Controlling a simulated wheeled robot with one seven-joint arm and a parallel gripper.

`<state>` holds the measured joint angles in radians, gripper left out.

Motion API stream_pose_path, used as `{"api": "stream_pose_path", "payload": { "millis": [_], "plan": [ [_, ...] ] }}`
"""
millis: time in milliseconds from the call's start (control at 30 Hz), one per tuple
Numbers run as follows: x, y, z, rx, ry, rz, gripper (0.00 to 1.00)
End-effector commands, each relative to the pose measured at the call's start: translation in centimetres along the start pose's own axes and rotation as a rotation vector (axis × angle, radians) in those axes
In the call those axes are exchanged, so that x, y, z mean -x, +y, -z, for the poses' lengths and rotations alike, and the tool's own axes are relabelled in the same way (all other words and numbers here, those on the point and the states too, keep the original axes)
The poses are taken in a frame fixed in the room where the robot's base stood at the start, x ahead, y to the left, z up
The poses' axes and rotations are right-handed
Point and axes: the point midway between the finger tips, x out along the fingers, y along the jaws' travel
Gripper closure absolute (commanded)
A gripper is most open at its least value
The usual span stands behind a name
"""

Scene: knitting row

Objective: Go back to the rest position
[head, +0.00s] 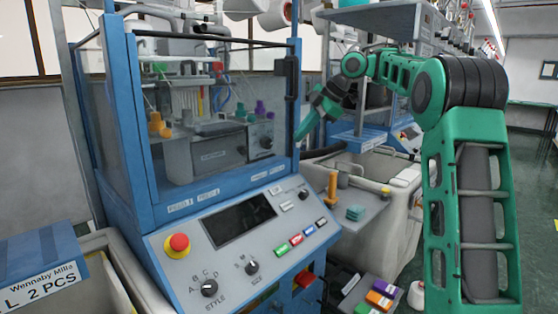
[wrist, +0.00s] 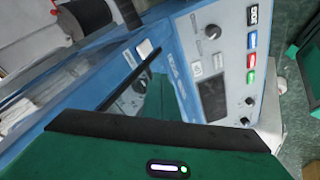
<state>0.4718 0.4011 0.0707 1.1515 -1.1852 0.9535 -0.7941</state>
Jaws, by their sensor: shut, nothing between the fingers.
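My green arm reaches in from the right in the head view, raised and bent. My gripper (head: 304,130) is at its far end, pointing down and left beside the right front post of the blue knitting machine (head: 140,130). It is shut and holds nothing. I cannot tell how close it is to the post. In the wrist view the green gripper body fills the bottom, and its green fingers (wrist: 155,98) show in front of the machine. The machine's control panel (wrist: 190,30) lies beyond them, seen tilted.
The sloped control panel has a dark screen (head: 239,219), a red stop button (head: 177,244) and black knobs. A small grey shelf (head: 352,212) with an orange peg (head: 332,187) stands to the right of the machine. A grey bin (head: 375,240) is below it. Open floor lies at far right.

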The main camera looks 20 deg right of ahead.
Motion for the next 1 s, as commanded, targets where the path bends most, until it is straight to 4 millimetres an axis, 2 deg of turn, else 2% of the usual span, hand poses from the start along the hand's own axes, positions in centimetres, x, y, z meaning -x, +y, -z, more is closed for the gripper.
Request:
{"api": "stream_pose_path", "payload": {
  "millis": [200,433,567,667,767,867,1000],
  "plan": [
    [1.9,-0.7,-0.2,-0.002,-0.001,0.008,1.0],
    [2.0,-1.2,-0.1,-0.027,-0.008,0.013,1.0],
    [2.0,-2.5,0.0,-0.144,-0.041,0.015,1.0],
    [2.1,-4.7,-0.2,-0.314,-0.091,0.014,1.0],
    [2.3,-8.0,-0.9,-0.525,-0.156,0.005,1.0],
    [2.6,-11.9,-2.1,-0.737,-0.224,-0.01,1.0],
    [3.3,-18.7,-4.0,-1.028,-0.319,-0.04,1.0]
  ]
}}
